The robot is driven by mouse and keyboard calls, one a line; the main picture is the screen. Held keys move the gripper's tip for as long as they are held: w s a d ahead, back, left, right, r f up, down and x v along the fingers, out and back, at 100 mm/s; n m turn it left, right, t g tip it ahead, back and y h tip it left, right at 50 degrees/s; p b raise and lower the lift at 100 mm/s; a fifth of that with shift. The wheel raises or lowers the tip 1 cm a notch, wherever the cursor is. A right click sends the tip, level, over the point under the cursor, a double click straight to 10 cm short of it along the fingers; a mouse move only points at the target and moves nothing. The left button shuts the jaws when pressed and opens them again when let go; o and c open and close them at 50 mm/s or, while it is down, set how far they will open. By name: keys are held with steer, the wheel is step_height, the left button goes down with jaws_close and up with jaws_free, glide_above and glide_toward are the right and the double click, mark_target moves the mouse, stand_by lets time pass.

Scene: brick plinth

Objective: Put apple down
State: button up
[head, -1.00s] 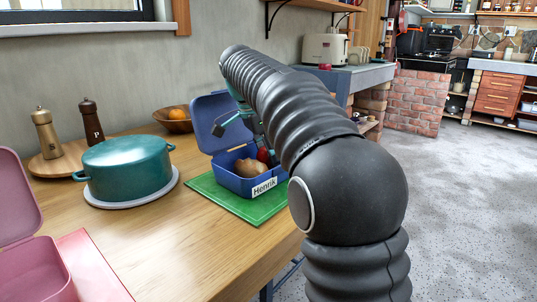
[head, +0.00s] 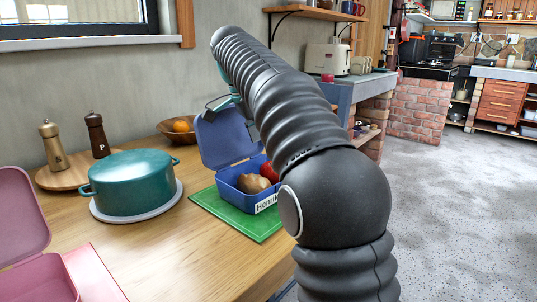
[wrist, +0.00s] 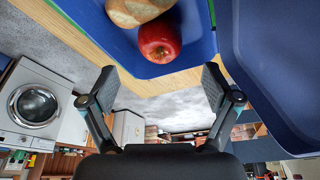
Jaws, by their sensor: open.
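The red apple (wrist: 160,40) lies inside the blue lunch box (head: 238,187), touching or very near a brown bread roll (wrist: 138,8). In the head view the apple (head: 269,173) shows in the box's right part, partly hidden by my arm. The box's lid stands open at the back, and its front label reads "Henrik". My gripper (wrist: 158,88) is open and empty in the wrist view, with the apple beyond its fingertips and apart from them. In the head view it is raised above the box by the lid, mostly hidden behind my arm.
The box stands on a green mat (head: 225,222) on the wooden table. To its left are a teal pot (head: 132,182), two mills on a round board (head: 60,178) and a pink open box (head: 30,270). A wooden bowl (head: 172,131) with orange fruit stands behind.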

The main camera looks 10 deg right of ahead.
steer(key=shift+p+v, duration=0.65)
steer(key=shift+v, duration=1.65)
